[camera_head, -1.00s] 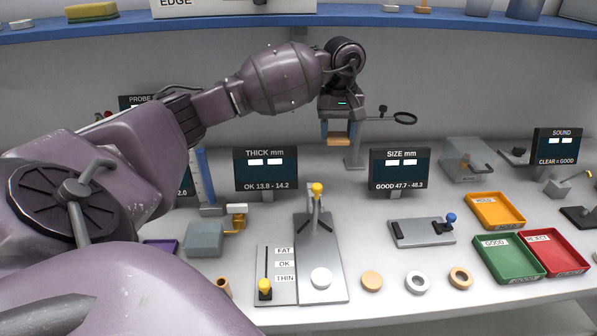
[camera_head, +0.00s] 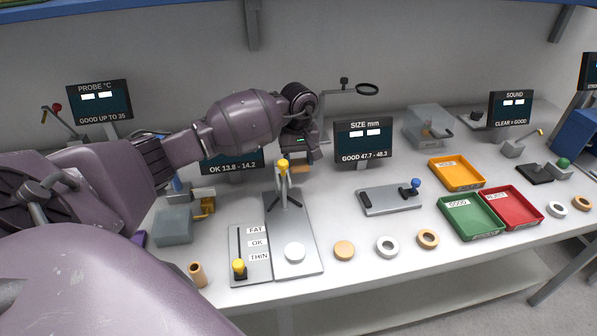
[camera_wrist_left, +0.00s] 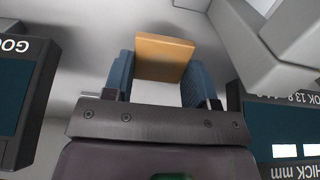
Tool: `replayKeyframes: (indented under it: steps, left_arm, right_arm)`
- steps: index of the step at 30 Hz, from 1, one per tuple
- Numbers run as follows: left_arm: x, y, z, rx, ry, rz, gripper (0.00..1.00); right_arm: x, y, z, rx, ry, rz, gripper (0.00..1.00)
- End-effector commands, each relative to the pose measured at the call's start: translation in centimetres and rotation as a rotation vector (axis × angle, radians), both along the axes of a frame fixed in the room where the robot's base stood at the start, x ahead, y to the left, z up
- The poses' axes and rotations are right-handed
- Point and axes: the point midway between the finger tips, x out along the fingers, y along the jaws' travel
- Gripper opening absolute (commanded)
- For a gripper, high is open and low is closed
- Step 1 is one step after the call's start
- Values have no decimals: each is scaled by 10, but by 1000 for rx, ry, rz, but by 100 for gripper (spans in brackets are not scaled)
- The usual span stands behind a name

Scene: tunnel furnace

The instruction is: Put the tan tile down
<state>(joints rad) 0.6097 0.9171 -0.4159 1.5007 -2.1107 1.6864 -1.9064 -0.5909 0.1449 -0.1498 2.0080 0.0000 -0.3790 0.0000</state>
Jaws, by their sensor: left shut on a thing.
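The tan tile (camera_wrist_left: 163,57) is a flat square-edged piece between the two blue fingers of my left gripper (camera_wrist_left: 160,80) in the left wrist view. My left gripper is shut on it. In the head view the left gripper (camera_head: 298,163) hangs between the thickness screen (camera_head: 232,163) and the size screen (camera_head: 364,144), behind the yellow-knobbed gauge (camera_head: 283,195). Only a small tan strip of the tile shows under it there. I cannot tell if the tile touches the table. My right gripper is not in view.
A lever plate (camera_head: 390,200) with a blue knob stands right of the gauge. Orange (camera_head: 456,186), green (camera_head: 470,236) and red trays (camera_head: 510,222) stand further right. Several round pieces lie along the front. A stand with a ring (camera_head: 367,89) is behind the gripper.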

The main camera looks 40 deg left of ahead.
Motion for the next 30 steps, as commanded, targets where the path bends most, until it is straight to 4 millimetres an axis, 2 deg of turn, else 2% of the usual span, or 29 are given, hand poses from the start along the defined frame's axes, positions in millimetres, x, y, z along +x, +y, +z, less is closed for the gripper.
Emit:
replayKeyframes:
  steps: [5, 13, 26, 27, 30]
  left_arm:
    - [0, 0, -9, -1, 1, 0, 25]
    - [0, 0, -43, -1, 2, 0, 25]
    - [0, 0, -50, 1, 0, -1, 25]
    - [0, 0, -50, 1, 0, -1, 54]
    - [0, 0, -49, 1, -1, -1, 69]
  right_arm:
    - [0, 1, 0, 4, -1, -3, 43]
    - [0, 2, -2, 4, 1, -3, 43]
    - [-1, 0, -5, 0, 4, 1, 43]
    - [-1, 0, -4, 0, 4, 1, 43]
    - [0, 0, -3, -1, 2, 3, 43]
